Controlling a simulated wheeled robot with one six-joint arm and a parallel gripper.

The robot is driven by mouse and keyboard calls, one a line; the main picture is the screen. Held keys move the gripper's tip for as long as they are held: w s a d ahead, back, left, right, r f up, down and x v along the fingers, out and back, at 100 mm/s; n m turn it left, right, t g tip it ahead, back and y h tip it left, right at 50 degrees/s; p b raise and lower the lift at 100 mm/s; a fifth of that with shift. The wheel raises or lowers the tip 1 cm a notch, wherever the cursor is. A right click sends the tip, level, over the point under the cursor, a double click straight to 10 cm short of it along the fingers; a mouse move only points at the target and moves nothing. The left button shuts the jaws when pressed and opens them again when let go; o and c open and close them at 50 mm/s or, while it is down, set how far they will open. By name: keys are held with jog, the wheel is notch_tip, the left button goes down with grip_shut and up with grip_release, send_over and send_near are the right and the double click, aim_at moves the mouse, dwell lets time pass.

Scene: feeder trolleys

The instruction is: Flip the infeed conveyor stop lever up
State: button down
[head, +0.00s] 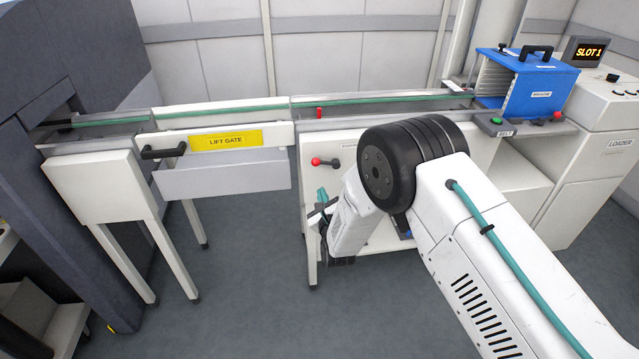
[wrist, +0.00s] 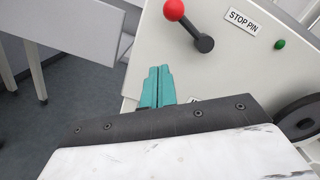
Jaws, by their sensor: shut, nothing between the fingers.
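The stop lever (head: 325,162) is a short black arm with a red ball knob on the white front panel below the conveyor. In the head view it lies about level, with its knob to the left of its pivot. In the wrist view the lever (wrist: 195,33) stands at the top, beside a "STOP PIN" label (wrist: 243,22). My gripper (head: 322,194) has teal fingers and is below the knob in the head view. In the wrist view the fingers (wrist: 158,70) are shut together, empty, and apart from the lever.
The conveyor (head: 390,107) runs above the panel, with a small red pin (head: 319,113) at its edge. A lift gate (head: 222,141) with a black handle is to the left. A blue magazine (head: 535,88) stands at the right end. A green button (wrist: 280,44) sits beside the label.

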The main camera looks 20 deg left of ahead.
jog(key=v, duration=0.5)
jog(key=shift+s+d+f, duration=0.1)
jog(key=shift+s, duration=0.15)
